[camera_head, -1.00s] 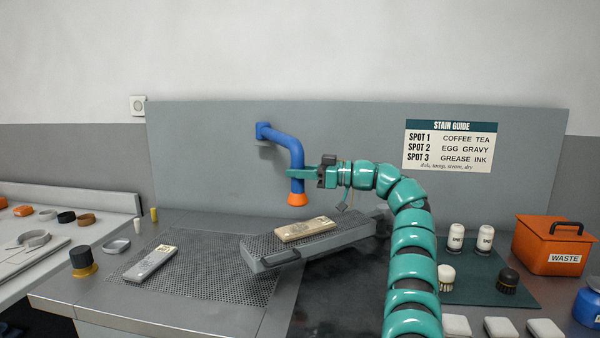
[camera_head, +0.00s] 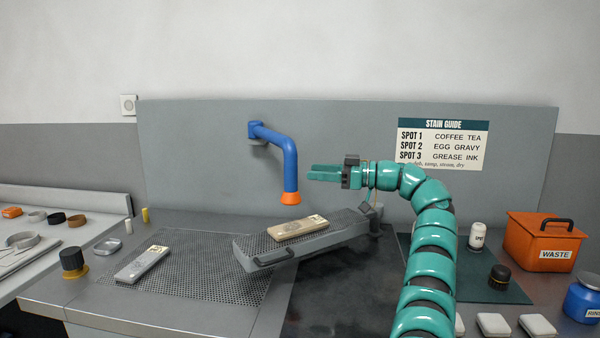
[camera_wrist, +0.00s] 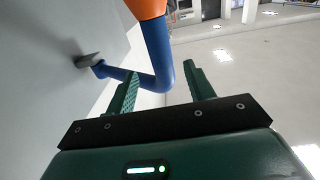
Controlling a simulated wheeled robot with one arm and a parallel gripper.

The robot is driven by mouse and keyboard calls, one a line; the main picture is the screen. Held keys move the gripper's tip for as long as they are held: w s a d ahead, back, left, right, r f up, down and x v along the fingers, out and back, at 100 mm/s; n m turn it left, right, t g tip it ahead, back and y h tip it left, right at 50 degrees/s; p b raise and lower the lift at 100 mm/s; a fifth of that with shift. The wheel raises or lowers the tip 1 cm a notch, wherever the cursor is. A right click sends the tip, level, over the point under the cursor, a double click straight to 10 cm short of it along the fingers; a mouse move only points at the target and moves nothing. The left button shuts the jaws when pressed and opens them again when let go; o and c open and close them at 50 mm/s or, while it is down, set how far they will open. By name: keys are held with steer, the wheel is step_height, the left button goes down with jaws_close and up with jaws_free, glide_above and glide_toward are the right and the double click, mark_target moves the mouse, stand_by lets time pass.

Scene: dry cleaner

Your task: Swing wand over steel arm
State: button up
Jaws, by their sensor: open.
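The wand (camera_head: 290,165) is a blue bent pipe with an orange tip (camera_head: 290,198), fixed to the grey back panel. It hangs over the steel arm (camera_head: 330,237), a grey perforated swing board, above its back left part. A beige labelled block (camera_head: 299,228) lies on the board. My gripper (camera_head: 310,173) is open and empty, just right of the wand and apart from it. In the wrist view the wand (camera_wrist: 158,50) shows beyond the two green fingers (camera_wrist: 163,88), with its orange end at the top.
A grey labelled block (camera_head: 142,264) lies on the perforated table at left, near a dark-knobbed item (camera_head: 73,260). At right are a white bottle (camera_head: 477,236), a dark brush (camera_head: 499,275), an orange waste box (camera_head: 540,240) and a blue container (camera_head: 583,298).

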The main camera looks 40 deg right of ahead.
steer(key=v, duration=0.9)
steer(key=shift+s, duration=0.3)
steer(key=shift+d, duration=0.1)
